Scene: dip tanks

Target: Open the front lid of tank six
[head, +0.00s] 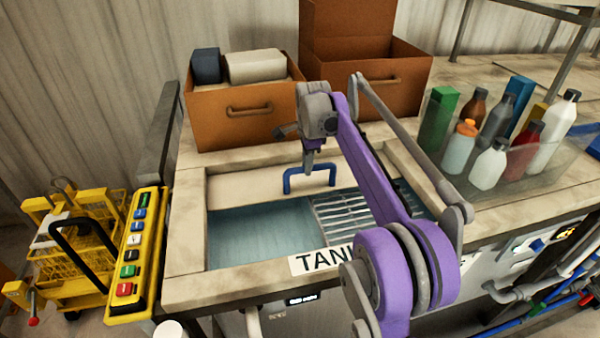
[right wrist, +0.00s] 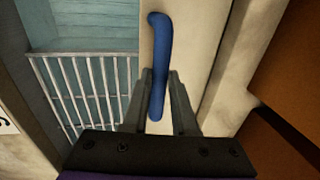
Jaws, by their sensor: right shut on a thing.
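The tank (head: 180,250) is a stone-coloured basin, with blue-green water (head: 262,232) and a metal grate (head: 345,212) showing inside. Its label (head: 312,261) reads "TAN" and then my arm hides the rest, so the number is not legible. A cream lid panel (head: 245,187) lies along the far side of the opening and leaves the near part uncovered. It carries a blue bar handle (head: 291,184). My right gripper (head: 310,167) is shut on this handle, which also shows between the fingers in the right wrist view (right wrist: 160,65). My left gripper is out of view.
Brown drawer boxes (head: 240,128) stand behind the tank. Several bottles (head: 490,165) stand behind a clear guard at the right. A yellow button panel (head: 134,255) stands left of the tank, beside a yellow cart (head: 75,260). Pipes run along the lower right.

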